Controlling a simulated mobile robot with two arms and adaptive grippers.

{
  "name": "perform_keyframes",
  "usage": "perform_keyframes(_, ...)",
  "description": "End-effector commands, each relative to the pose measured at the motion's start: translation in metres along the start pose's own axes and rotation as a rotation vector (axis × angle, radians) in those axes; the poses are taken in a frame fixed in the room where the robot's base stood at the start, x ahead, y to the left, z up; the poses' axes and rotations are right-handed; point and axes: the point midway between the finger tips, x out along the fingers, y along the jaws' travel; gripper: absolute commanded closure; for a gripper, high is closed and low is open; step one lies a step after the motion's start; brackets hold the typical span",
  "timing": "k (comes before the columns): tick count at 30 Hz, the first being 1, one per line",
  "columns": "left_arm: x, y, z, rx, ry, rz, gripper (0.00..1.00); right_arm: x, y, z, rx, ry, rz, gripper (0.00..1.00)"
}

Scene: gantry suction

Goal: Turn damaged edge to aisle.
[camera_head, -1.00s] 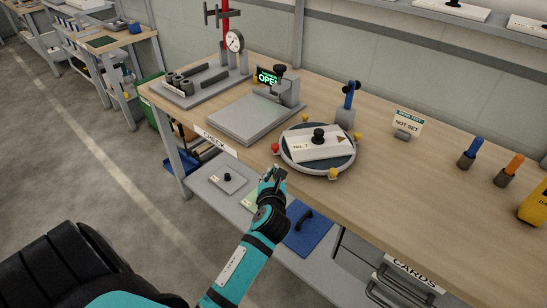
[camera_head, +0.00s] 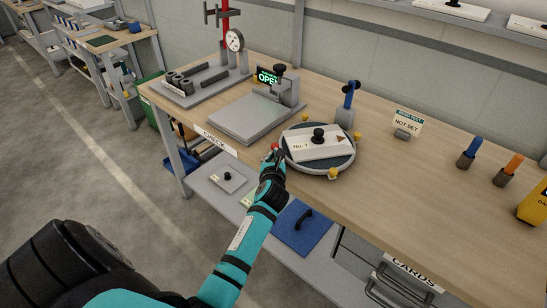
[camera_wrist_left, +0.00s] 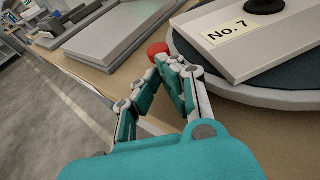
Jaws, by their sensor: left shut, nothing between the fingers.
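A round turntable (camera_head: 323,169) with a dark top and pale rim stands on the bench. On it lies a white plate (camera_head: 310,151) with a black knob, a "No. 7" label and a brown triangle mark at its right end. The plate also shows in the left wrist view (camera_wrist_left: 275,45). A red knob (camera_wrist_left: 157,49) is at the turntable's left rim, with yellow knobs elsewhere around it. My left gripper (camera_head: 275,154) is shut and empty, its fingertips at the red knob; whether they touch cannot be told. My right gripper is not in view.
A grey flat platform (camera_head: 245,118) with a clamp and a green "OPEN" display stands left of the turntable. Behind is a blue-handled tool (camera_head: 350,95). A "NOT SET" sign (camera_head: 407,122) stands right. Bare bench lies between the sign and the front edge.

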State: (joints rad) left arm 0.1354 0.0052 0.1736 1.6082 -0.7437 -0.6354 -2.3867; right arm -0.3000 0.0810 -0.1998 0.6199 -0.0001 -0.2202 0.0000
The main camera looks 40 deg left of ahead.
Motion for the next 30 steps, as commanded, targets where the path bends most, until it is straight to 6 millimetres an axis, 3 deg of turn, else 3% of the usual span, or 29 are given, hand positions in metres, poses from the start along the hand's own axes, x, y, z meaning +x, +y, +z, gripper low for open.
perform_keyframes(11,0.010,0.008,0.007,0.030,-0.001,-0.070,1.00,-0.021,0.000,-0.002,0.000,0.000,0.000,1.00)
perform_keyframes(21,0.034,0.017,0.015,0.080,-0.001,-0.223,1.00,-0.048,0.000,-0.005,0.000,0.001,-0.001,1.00)
perform_keyframes(30,0.058,0.021,0.020,0.124,-0.001,-0.365,1.00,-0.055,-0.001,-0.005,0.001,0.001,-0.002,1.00)
